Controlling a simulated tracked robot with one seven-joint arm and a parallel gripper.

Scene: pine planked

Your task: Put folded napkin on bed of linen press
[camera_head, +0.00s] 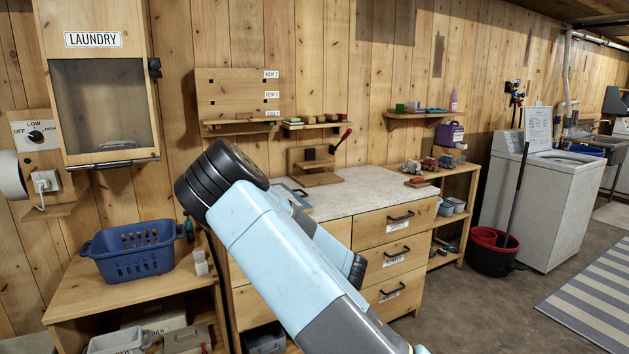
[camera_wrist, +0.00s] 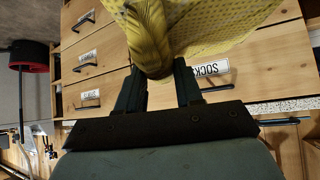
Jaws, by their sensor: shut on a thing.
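In the wrist view my gripper (camera_wrist: 160,82) is shut on yellow patterned cloth, which looks like the folded napkin (camera_wrist: 150,38). The cloth bunches between the fingers and spreads out toward the top right, and part of it is cut off by the frame edge. In the head view my arm crosses the middle, and neither gripper nor napkin shows. A small wooden stand with a red-knobbed lever, which looks like the linen press (camera_head: 318,162), stands on the pale countertop against the wall. Its low wooden base (camera_head: 322,180) appears bare.
The speckled countertop (camera_head: 352,198) tops a drawer unit (camera_head: 396,226). Small toy-like items (camera_head: 428,164) stand at its right. A blue basket (camera_head: 132,250) sits on a bench at left. Shelves (camera_head: 335,125) hang above the press. A red-rimmed bucket (camera_head: 492,250) and washer (camera_head: 552,200) stand right.

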